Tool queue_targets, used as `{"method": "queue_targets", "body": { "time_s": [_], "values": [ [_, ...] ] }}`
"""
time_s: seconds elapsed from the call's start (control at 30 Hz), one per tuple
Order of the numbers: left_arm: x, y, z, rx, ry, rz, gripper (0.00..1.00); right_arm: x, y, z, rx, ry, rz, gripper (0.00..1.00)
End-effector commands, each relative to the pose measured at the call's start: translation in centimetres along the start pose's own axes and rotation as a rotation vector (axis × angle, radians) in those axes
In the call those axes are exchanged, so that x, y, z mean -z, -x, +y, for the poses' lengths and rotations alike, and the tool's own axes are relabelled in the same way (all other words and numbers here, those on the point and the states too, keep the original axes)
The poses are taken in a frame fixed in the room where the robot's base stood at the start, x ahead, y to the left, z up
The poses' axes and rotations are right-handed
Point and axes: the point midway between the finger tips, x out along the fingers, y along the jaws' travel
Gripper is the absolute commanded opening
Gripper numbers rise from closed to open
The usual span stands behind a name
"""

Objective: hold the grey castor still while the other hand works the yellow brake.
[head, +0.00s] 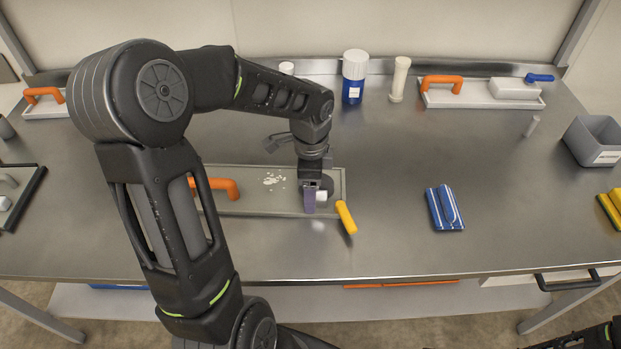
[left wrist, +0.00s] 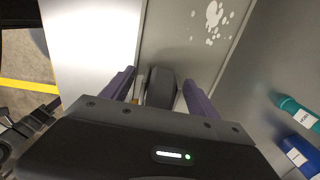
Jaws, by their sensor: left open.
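The grey castor (left wrist: 160,87) shows as a dark rounded block between my left gripper's two purple fingers in the left wrist view. In the head view the castor (head: 327,184) is mostly hidden behind my left gripper (head: 316,196), at the right end of a long grey tray. My left gripper (left wrist: 159,80) is open, with a finger on each side of the castor; contact cannot be told. The yellow brake (head: 346,217) sticks out toward the front edge, just right of the gripper. My right gripper is out of view; only a dark part of my right arm shows at the bottom right.
The grey tray (head: 262,207) has an orange handle (head: 223,187) and white flecks. A blue pack (head: 445,208) lies to the right. A blue-and-white bottle (head: 354,77) and a white cylinder (head: 400,79) stand behind. A grey bin (head: 594,140) is far right. The steel between is clear.

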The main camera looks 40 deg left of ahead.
Motion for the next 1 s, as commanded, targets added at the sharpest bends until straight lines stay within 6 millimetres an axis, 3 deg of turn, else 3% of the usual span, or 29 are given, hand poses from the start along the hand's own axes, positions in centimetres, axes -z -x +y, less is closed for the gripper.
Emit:
{"method": "queue_targets", "body": {
  "time_s": [0.27, 1.0],
  "values": [
    [-0.01, -0.11, -0.01, 0.000, 0.001, 0.000, 0.68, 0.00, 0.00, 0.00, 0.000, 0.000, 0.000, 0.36],
    [-0.02, -0.07, -0.01, 0.000, 0.001, 0.000, 0.08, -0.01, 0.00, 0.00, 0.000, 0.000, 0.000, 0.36]
  ]
}}
